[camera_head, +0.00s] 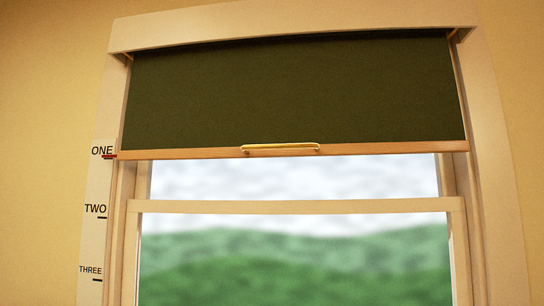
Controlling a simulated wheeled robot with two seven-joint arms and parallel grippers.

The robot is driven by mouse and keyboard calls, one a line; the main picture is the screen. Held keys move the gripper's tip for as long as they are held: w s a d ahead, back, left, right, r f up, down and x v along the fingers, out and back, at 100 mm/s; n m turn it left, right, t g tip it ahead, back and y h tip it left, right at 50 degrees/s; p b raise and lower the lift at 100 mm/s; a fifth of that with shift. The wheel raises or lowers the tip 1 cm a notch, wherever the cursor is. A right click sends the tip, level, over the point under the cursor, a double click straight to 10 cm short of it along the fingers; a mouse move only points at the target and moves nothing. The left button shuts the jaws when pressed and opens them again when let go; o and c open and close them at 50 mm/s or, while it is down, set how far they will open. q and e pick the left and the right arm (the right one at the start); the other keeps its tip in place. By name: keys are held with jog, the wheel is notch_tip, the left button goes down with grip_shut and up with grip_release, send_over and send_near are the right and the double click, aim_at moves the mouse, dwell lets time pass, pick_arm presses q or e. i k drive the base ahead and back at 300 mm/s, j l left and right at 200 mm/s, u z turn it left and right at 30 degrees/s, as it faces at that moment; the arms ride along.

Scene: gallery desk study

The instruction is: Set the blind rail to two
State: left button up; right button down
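A dark green roller blind (295,92) covers the upper part of the window. Its wooden bottom rail (390,148) has a brass pull handle (280,148) at the middle. A scale on the left side of the frame carries the labels ONE (102,151), TWO (95,209) and THREE (91,270), each with a short mark. A red pointer (110,157) at the rail's left end is level with the mark at ONE. The TWO mark (102,218) is lower down. Neither of my grippers shows in the head view.
The pale window frame (494,180) surrounds the blind, with a header (300,22) above. A sash bar (300,207) crosses the glass below the rail. Nothing stands in front of the handle. Blurred green hills show outside.

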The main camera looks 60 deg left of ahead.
aim_at(297, 150)
jog(key=u, duration=1.7)
